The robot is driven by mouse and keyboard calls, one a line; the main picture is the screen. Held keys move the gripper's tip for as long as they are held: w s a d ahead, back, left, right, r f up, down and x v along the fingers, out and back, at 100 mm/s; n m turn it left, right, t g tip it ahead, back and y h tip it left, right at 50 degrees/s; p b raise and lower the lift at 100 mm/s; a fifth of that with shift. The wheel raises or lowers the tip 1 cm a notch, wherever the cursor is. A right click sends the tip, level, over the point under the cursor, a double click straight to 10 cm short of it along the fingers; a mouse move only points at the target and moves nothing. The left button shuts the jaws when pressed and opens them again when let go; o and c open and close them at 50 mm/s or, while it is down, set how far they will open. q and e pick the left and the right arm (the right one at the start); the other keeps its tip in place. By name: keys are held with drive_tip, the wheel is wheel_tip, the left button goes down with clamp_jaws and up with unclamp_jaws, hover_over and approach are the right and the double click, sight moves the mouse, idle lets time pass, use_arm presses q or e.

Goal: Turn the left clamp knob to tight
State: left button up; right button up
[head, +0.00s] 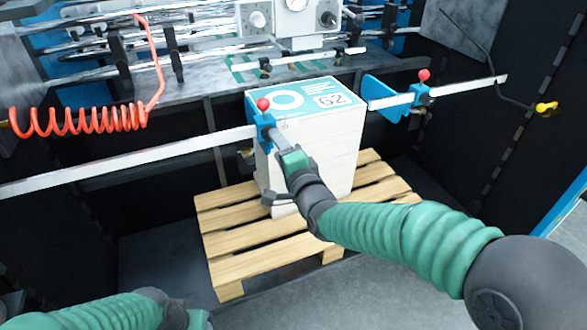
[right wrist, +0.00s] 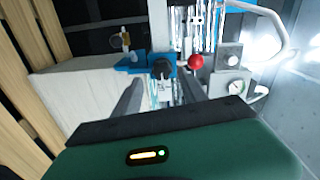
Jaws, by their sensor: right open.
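The left clamp (head: 266,128) is a blue block on a long flat bar, with a red ball (head: 263,104) on top. In the right wrist view the blue clamp (right wrist: 135,63) shows with its black knob (right wrist: 162,67) facing me, and the red ball (right wrist: 195,62) to its right. My left gripper (head: 198,319) is partly visible at the bottom edge, fingertips hidden.
A white stack (head: 305,155) with a blue printed top stands on a wooden pallet (head: 235,250) behind my right gripper. A second blue clamp (head: 422,95) with a red ball is on the right bar. A red coiled hose (head: 85,122) hangs at left. The machine fills the back.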

drive_tip(key=f+v, duration=0.1)
drive_tip(key=v, duration=1.2)
drive_tip(key=shift+s+r, duration=0.3)
drive_tip(key=shift+r, duration=0.2)
drive_tip(key=s+d+f+n+g+h+p, duration=0.35)
drive_tip(key=d+f+n+g, duration=0.35)
drive_tip(key=f, duration=0.6)
drive_tip(key=s+d+f+n+g+h, duration=0.1)
drive_tip(key=s+d+f+n+g, duration=0.2)
drive_tip(key=s, duration=0.4)
drive_tip(key=s+d+f+n+g+h, duration=0.1)
drive_tip(key=s+d+f+n+g, duration=0.1)
drive_tip(key=s, duration=0.5)
wheel_tip(320, 180, down, 4)
drive_tip(key=shift+d+r+n+g+p, duration=0.15)
drive_tip(key=shift+d+n+g+p, duration=0.3)
drive_tip(key=shift+d+g, duration=0.5)
